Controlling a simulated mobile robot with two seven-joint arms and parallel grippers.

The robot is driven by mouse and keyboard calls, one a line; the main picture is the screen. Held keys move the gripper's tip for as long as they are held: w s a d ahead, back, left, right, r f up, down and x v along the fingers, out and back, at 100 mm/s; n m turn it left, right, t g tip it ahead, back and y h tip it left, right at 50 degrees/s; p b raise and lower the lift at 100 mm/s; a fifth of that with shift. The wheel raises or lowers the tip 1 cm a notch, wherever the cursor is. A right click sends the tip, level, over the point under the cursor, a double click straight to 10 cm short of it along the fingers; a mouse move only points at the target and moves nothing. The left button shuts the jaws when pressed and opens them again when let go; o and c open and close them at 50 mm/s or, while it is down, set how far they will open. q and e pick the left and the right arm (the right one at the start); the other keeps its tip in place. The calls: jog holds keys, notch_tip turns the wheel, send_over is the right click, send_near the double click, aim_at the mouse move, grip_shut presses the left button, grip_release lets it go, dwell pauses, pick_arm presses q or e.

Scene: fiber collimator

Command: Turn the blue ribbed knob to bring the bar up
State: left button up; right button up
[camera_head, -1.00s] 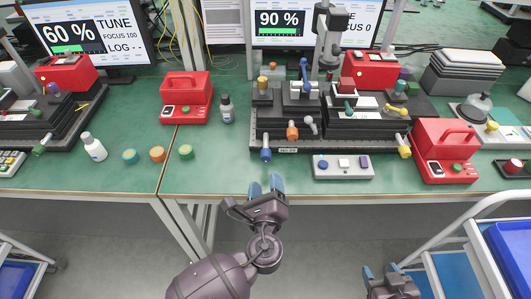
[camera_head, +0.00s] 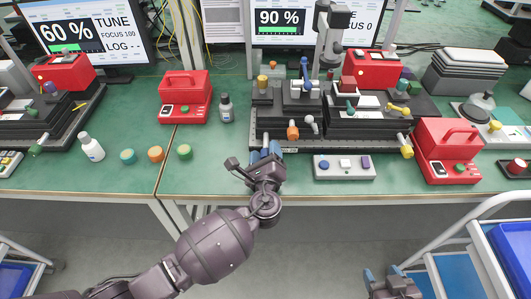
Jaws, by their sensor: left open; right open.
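The blue ribbed knob (camera_head: 265,153) is on the front left of the black optical stage (camera_head: 320,147). My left gripper (camera_head: 266,152) is open with its blue fingertips at the knob, one to each side. The gripper hides much of the knob, and I cannot tell whether the fingers touch it. The centre monitor (camera_head: 302,20) reads 90 % with a green bar below the number. My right gripper (camera_head: 380,273) is open and empty at the bottom of the view, below the table edge, well away from the stage.
An orange knob (camera_head: 292,133) and a grey lever (camera_head: 313,124) sit close right of the blue knob. A control box (camera_head: 344,167) lies in front of the stage. A red case (camera_head: 446,151) stands to the right.

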pick_arm(q)
jog(key=c, duration=0.9)
pick_arm(e)
jog(key=shift+s+f, duration=0.15)
jog(key=shift+s, duration=0.05)
jog(key=shift+f, duration=0.1)
